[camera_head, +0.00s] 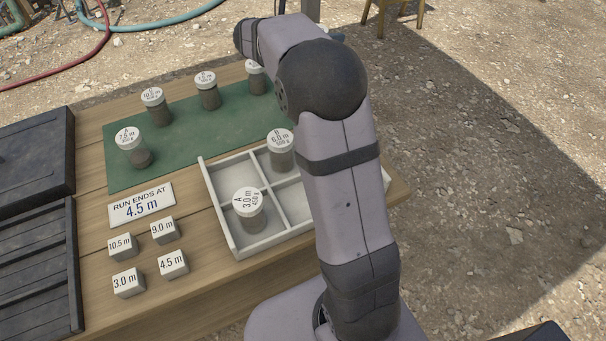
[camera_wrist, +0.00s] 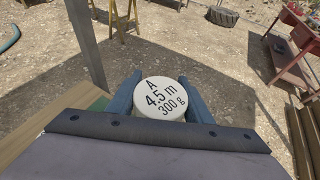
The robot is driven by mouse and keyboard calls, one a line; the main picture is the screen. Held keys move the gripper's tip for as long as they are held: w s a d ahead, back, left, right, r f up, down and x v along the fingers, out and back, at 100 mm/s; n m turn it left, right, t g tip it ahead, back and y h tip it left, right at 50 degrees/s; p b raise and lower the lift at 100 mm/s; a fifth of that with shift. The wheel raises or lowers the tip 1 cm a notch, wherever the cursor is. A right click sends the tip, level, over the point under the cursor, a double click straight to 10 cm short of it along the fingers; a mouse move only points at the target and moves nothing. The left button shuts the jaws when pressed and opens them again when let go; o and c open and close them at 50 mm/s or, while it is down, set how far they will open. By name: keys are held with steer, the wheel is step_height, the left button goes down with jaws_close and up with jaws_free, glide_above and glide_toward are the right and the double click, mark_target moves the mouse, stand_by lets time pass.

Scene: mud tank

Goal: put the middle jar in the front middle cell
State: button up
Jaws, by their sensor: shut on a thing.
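My gripper (camera_wrist: 160,96) is shut on a jar with a white lid (camera_wrist: 161,99), seen in the wrist view. The lid reads A, 4.5 m, 300 g, and a blue-grey finger lies on each side. The jar's body is hidden below the lid. In the head view my own arm hides the gripper and held jar. The white divided tray (camera_head: 228,232) is partly covered by my arm. A jar marked A 3.0 m (camera_head: 248,210) stands in its front left cell. A jar marked 6.0 m (camera_head: 281,150) stands in the back row. The front middle cell (camera_head: 293,203) looks empty.
Several white-lidded jars stand on the green mat (camera_head: 185,156), including a 7.5 m jar (camera_head: 131,148) at its left. A "run ends at 4.5 m" sign (camera_head: 141,205) and several labelled blocks (camera_head: 173,264) lie left of the tray. Dark lids or panels (camera_head: 35,160) are at far left.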

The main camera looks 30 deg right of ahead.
steer(key=s+d+m+g+h+p, duration=0.1)
steer(key=s+d+m+g+p, duration=0.6)
steer(key=s+d, duration=1.05)
steer(key=s+a+f+m+g+y+p, duration=0.1)
steer(key=s+a+f+m+g+p, duration=0.15)
steer(key=s, duration=0.55)
steer(key=s+a+f+m+g+y+p, duration=0.1)
steer(key=s+a+f+m+g+p, duration=0.2)
steer(key=s, duration=0.5)
steer(key=s+a+f+m+g+y+p, duration=0.1)
steer(key=s+a+f+g+p, duration=0.2)
steer(key=s, duration=0.4)
steer(key=s+a+f+m+g+y+p, duration=0.25)
steer(key=s+a+m+g+y, duration=0.2)
steer(key=a+m+y, duration=0.6)
steer(key=w+a+r+m+t+y, duration=0.15)
steer(key=a+m+t+y, duration=0.45)
steer(key=a, duration=1)
steer(key=w+a+r+m+t+y, duration=0.3)
steer(key=w+a+m+t+y, duration=0.45)
steer(key=w+m, duration=0.3)
steer(key=w+d+r+m+t+h, duration=0.1)
steer(key=w+d+m+t+h, duration=0.2)
steer(key=w+m+t, duration=0.4)
steer(key=m+t+h, duration=0.1)
steer(key=m+t, duration=0.1)
steer(key=t, duration=0.1)
steer(key=shift+w+r+m, duration=0.25)
steer(key=shift+r+m, duration=0.1)
steer(key=shift+r, duration=0.05)
